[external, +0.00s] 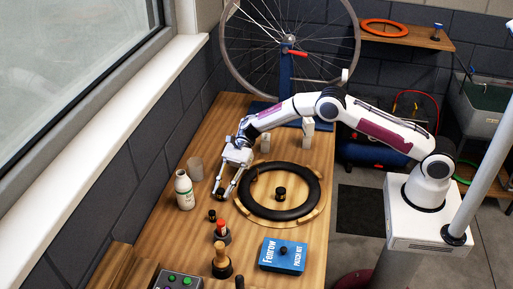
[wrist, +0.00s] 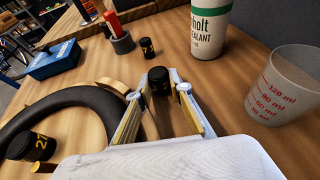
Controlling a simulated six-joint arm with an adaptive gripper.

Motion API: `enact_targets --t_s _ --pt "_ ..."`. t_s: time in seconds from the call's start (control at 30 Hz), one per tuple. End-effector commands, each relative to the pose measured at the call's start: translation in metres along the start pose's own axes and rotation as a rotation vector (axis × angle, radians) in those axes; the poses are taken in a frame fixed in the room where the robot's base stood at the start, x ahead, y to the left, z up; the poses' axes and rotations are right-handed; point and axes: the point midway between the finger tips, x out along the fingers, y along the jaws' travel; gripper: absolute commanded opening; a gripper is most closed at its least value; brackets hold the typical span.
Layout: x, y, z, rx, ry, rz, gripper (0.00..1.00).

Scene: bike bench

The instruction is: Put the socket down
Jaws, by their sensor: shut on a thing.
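My gripper (external: 225,192) is over the bench, just left of the black tyre. In the wrist view its fingertips (wrist: 159,92) are closed on a small black socket (wrist: 159,80), which stands upright between them. I cannot tell whether the held socket touches the bench. A second black socket with yellow marks (wrist: 148,47) stands on the bench beyond it; it also shows in the external view (external: 212,215). A larger black socket with a yellow number (external: 281,194) stands inside the tyre ring.
The black tyre (external: 247,205) lies on a wooden ring. The sealant bottle (external: 184,190) and clear measuring cup (wrist: 283,88) stand at the left. A red-topped item in a dark holder (external: 221,232) and the blue patch kit box (external: 283,259) are nearer the camera. Some bare wood surrounds the gripper.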

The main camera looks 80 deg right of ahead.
Motion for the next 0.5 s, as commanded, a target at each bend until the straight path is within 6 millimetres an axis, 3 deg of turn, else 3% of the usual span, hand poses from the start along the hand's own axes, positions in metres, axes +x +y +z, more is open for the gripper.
enact_targets --t_s 0.03,0.1,0.5 --pt "0.0002 -0.0001 -0.0004 0.0 0.0 0.0 0.25" --pt "0.0001 -0.0001 -0.0002 0.0 0.0 0.0 0.36" --pt "-0.0004 -0.0002 0.0011 -0.001 0.0 0.0 0.36"
